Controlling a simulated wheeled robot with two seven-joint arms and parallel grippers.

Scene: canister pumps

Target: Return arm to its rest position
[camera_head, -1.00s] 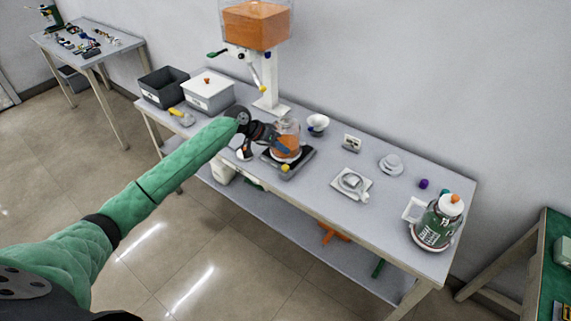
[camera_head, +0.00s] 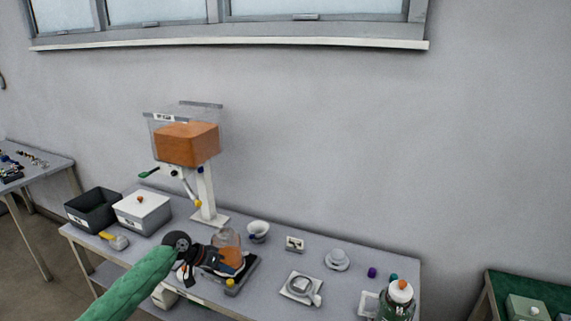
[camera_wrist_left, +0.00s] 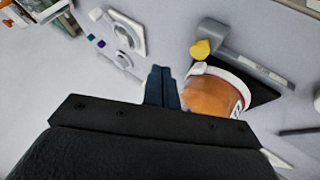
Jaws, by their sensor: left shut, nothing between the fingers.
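My left arm comes in from the bottom left in the head view, in a green sleeve. My left gripper (camera_head: 218,263) is beside a clear jar (camera_head: 226,241) with orange contents, which stands on a dark scale (camera_head: 247,272) with a yellow knob. In the left wrist view the gripper's two fingers (camera_wrist_left: 161,78) are together with nothing between them. The jar (camera_wrist_left: 213,93) stands just right of them there; I cannot tell whether they touch it. My right gripper is in neither view.
A dispenser (camera_head: 187,144) with orange contents stands behind the scale. A dark bin (camera_head: 92,211) and a white-lidded box (camera_head: 142,208) are at the left. A white bowl (camera_head: 258,230), a tray (camera_head: 300,287) and a green bottle (camera_head: 398,306) are to the right.

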